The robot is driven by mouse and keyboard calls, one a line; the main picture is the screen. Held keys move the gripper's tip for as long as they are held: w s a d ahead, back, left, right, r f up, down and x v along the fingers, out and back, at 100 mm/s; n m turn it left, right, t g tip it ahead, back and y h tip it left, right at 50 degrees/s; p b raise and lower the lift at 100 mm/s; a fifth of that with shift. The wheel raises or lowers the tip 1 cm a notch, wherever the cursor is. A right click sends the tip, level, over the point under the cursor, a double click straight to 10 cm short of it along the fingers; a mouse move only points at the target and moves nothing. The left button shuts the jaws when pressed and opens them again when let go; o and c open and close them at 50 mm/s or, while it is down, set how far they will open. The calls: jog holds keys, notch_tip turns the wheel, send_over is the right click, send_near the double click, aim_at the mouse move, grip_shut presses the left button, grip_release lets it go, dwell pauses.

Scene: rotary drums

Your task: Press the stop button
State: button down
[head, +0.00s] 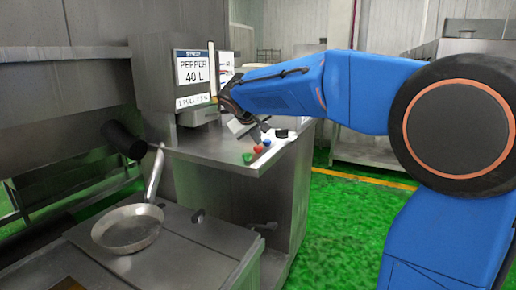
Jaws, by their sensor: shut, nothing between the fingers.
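A small red button (258,149) sits on the steel counter (205,150), near its front right edge. It sits between a green button (247,158) and a blue button (267,142); no stop label is readable. My gripper (262,138) reaches in from the right and points down just above and behind the buttons. It is shut and empty. Its tips are close to the blue and red buttons; I cannot tell whether they touch anything.
A display reading "PEPPER 40 L" (193,72) stands behind the counter. A black knob-like part (281,134) is right of the buttons. A round metal pan (128,229) lies lower left, near a dark cylinder (123,141). Green floor (345,215) lies open at right.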

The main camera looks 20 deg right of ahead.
aim_at(258, 148)
jog(key=shift+f, duration=0.6)
dwell(0.8)
jog(key=shift+r, duration=1.05)
jog(key=shift+r, duration=2.5)
jog(key=shift+s, duration=0.1)
